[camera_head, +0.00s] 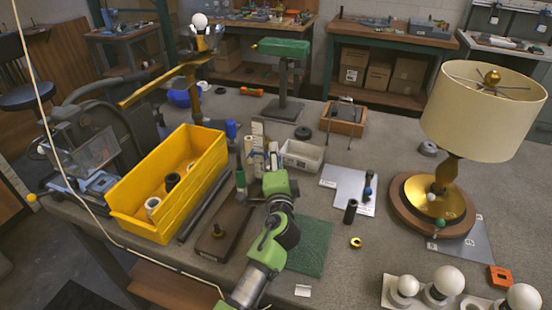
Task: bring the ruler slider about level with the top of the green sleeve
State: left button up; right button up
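A pale, upright, ruler-like strip (258,128) stands near the middle of the bench, right of the yellow bin. A slider on it is too small to make out. A slim green upright piece (240,180), which looks like the green sleeve, stands left of my arm, its top lower in the picture than the strip's top. A green-and-grey arm, which I take as my left, reaches up from the bottom. Its gripper (264,160) is just in front of the strip, among small pale parts. Its fingers are too small and covered to tell open from shut. My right gripper is out of view.
A yellow bin (128,196) stands close on the left, and a brown block (214,240) lies beside the arm. A white tray (302,155) is close on the right. A large lamp (484,110) stands far right. A green mat (312,250) is bare.

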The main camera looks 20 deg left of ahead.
pick_arm(q)
jog(key=v, duration=1.2)
dwell(0.3)
